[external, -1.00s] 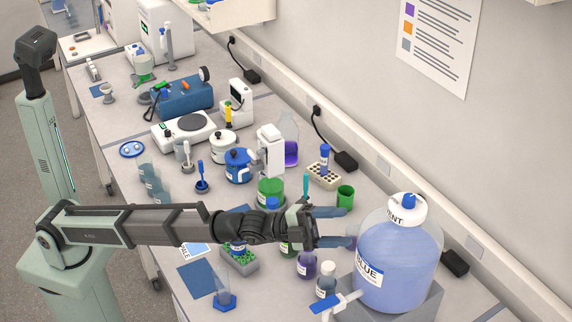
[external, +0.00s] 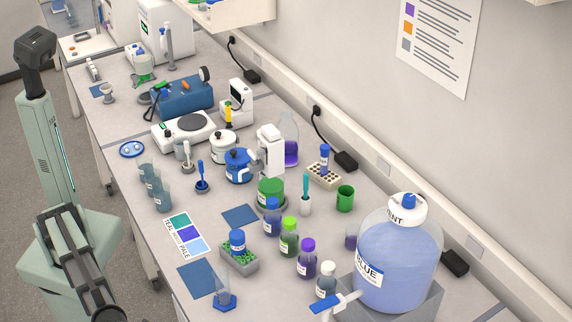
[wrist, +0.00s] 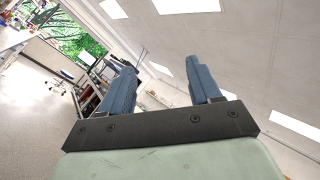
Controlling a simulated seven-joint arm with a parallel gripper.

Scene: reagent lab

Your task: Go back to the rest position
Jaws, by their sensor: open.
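My gripper (wrist: 165,92) shows in the wrist view with its two blue fingers spread apart and nothing between them. It points up toward the ceiling and the far side of the room, away from the bench. The bench top (external: 215,222) is clear of my arm.
Several small bottles, including a green-capped one (external: 289,238) and a purple-capped one (external: 307,258), stand along the bench. A large blue carboy (external: 398,262) stands at the right front. A hot plate (external: 190,128) and a blue device (external: 183,97) are farther back.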

